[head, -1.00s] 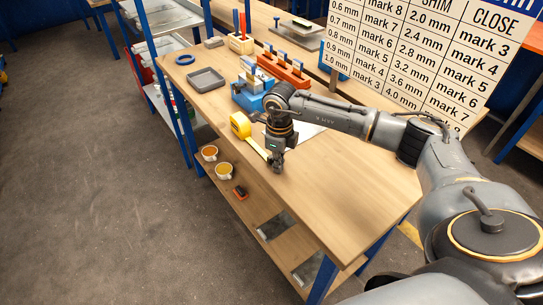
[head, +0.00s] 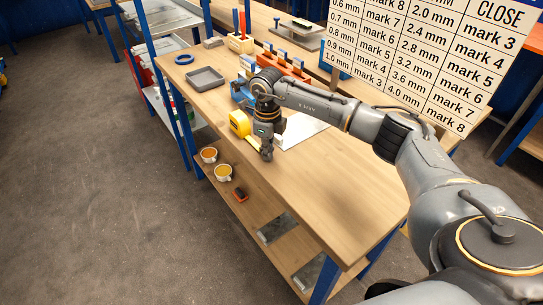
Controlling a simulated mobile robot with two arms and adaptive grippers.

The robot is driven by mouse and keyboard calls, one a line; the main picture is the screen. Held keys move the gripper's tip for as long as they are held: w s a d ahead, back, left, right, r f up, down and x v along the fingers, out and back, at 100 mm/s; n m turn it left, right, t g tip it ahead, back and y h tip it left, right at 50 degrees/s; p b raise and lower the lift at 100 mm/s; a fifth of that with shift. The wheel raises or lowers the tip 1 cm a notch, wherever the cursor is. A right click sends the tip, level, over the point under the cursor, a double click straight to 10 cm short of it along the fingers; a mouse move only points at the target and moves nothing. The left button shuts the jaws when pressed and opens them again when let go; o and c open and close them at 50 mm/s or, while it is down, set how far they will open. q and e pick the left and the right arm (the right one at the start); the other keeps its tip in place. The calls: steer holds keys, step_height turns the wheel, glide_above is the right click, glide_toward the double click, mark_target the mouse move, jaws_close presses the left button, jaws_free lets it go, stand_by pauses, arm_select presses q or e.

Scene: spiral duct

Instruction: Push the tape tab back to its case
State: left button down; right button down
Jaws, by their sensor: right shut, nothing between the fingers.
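The yellow tape case (head: 239,124) sits on the workbench near its front edge, left of my right gripper. A short stretch of yellow tape (head: 253,142) runs from the case toward the gripper. My right gripper (head: 267,157) points down at the tape's end and is shut with nothing between its fingers. The tape tab is hidden or too small to make out, and I cannot tell whether the fingers touch it. My left gripper is not in view.
A grey tray (head: 205,78), a blue ring (head: 184,59) and a blue fixture (head: 240,93) stand farther back on the bench. A pale sheet (head: 303,130) lies right of the gripper. The bench's right part (head: 340,190) is clear.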

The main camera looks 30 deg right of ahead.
mark_target(253, 144)
steer(key=shift+w+a+f+b, duration=0.1)
steer(key=shift+w+a+b, duration=0.1)
steer(key=shift+w+b, duration=1.45)
steer(key=shift+w+a+b, duration=0.15)
steer(key=shift+w+b, duration=0.85)
steer(key=shift+w, duration=1.2)
steer(key=shift+d+r+p, duration=0.1)
steer(key=shift+r+p, duration=0.8)
steer(key=shift+s+r+p, duration=0.3)
steer(key=shift+r+p, duration=0.5)
steer(key=shift+r, duration=0.1)
steer(key=shift+s+r+p, duration=0.35)
steer(key=shift+r+p, duration=0.4)
steer(key=shift+r, duration=0.15)
steer(key=shift+s+r+p, duration=0.3)
steer(key=shift+r+p, duration=0.5)
steer(key=shift+r, duration=0.1)
